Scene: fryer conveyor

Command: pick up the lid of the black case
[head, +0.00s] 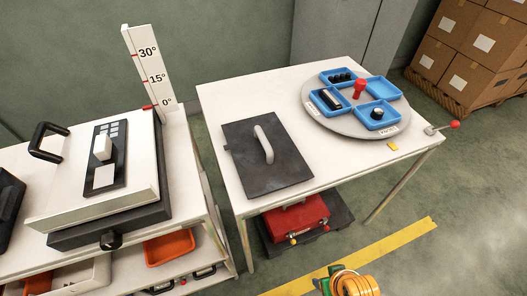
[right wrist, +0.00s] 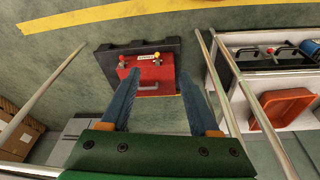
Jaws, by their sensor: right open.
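A flat black slab with a raised light-grey bar handle (head: 264,145), which looks like the lid of the black case (head: 245,171), lies on the left part of the white table. I cannot tell how much of a case is beneath it. My right gripper (right wrist: 160,82) is open and empty in the right wrist view, its two blue fingers spread above the floor. Only a green and orange part of my right arm shows at the bottom of the head view, in front of the table and away from the slab. My left gripper is not in view.
A grey turntable (head: 325,120) with blue trays stands right of the slab. A white press-like machine (head: 75,200) and an angle scale (head: 147,65) stand left. A red box (head: 297,216), also in the right wrist view (right wrist: 148,80), sits on a dark base under the table.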

